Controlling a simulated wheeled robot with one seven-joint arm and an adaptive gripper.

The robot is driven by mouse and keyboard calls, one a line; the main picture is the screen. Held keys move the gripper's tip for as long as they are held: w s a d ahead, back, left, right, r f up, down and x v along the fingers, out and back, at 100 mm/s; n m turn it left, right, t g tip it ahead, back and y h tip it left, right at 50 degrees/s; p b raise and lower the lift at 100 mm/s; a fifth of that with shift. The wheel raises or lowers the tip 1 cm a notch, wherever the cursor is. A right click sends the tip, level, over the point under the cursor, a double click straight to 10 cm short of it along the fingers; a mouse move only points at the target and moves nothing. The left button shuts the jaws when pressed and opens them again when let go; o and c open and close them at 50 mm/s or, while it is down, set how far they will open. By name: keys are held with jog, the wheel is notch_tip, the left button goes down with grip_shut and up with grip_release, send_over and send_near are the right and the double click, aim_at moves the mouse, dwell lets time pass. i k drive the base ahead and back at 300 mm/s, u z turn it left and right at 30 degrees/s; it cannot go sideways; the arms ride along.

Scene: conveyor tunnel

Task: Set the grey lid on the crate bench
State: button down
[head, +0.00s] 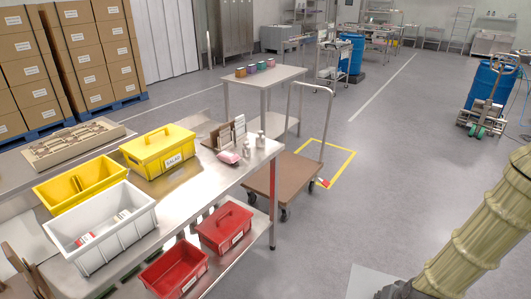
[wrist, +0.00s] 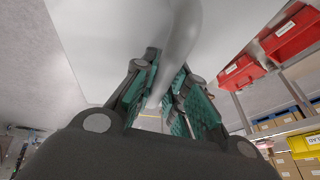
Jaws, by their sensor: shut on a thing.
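The grey lid (head: 372,282) shows as a pale flat piece at the bottom edge of the head view, mostly out of frame. In the wrist view the lid (wrist: 85,40) fills the upper part, with its rounded handle (wrist: 180,45) running between the teal finger pads. My gripper (wrist: 165,95) is shut on this handle; in the head view only its dark top shows (head: 402,291). The crate bench (head: 200,180) is a steel table at the left. The lid is apart from it, to its right over the floor. An open white crate (head: 105,240) on it holds small items.
A lidded yellow crate (head: 158,152) and an open yellow crate (head: 80,187) stand on the bench, with bottles (head: 260,140) near its far end. Red crates (head: 226,229) sit on the lower shelf. A brown trolley (head: 285,178) stands beyond; the floor between bench and arm is clear.

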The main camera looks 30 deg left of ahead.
aim_at(191, 178)
jog(key=i, duration=0.65)
jog(key=u, duration=2.6)
